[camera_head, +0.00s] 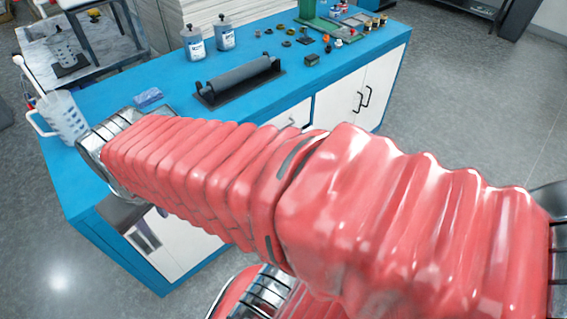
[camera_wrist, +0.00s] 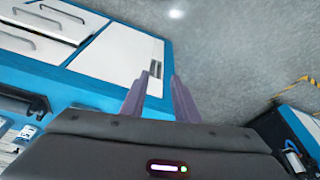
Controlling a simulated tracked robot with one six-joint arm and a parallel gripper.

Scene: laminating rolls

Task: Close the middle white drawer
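White drawer fronts with metal bar handles show at the upper left of the wrist view, set in a blue cabinet (camera_wrist: 84,92). One front carries a handle (camera_wrist: 62,18); another handle (camera_wrist: 14,40) is beside it, and the frame edge cuts this group. I cannot tell which is the middle drawer or how far it is out. My gripper (camera_wrist: 161,76) has two dark purple fingers apart with nothing between them; they point toward the cabinet edge and floor. In the head view my red-sleeved arm hides most of the drawer area and the gripper.
White cabinet doors (camera_head: 345,95) face the right. Grey floor is clear at the right and lower left.

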